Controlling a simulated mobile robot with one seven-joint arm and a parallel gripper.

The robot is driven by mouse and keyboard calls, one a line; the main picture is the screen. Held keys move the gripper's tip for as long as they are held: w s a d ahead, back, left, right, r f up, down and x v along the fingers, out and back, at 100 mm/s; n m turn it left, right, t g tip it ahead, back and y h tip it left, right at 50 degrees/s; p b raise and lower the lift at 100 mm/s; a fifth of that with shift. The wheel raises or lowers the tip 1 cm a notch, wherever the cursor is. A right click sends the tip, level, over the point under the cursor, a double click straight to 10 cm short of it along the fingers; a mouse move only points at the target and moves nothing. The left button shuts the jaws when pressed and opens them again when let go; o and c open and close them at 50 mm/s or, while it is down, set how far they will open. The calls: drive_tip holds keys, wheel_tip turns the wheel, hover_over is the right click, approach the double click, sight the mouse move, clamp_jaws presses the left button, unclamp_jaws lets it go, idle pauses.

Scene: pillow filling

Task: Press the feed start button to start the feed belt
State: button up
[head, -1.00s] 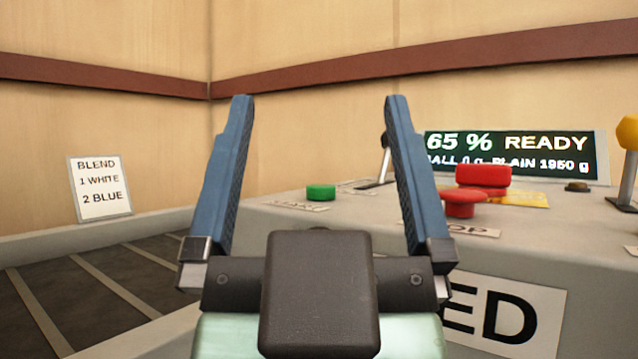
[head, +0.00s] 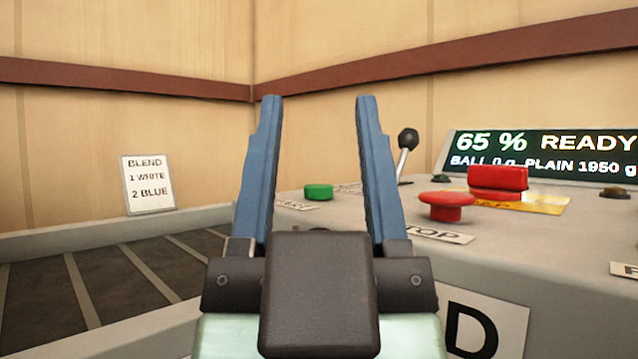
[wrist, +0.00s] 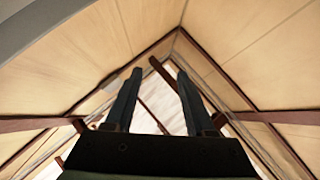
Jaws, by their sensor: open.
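A green button (head: 319,191) stands on the grey control panel (head: 560,255), seen between my two fingers in the head view. The label beside it is partly hidden, so I cannot read it whole. My gripper (head: 317,100) is open and empty, its blue fingers pointing up in front of the panel. It also shows open in the wrist view (wrist: 158,72), against walls and roof beams. A red mushroom button (head: 446,204) with a STOP label sits right of the fingers.
A red block-shaped control (head: 497,182) on a yellow plate, a black-knobbed lever (head: 406,150) and a display (head: 545,154) reading 65 % READY are on the panel. A slatted belt (head: 115,275) lies left, with a BLEND sign (head: 148,184) behind it.

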clamp_jaws()
idle(1.3)
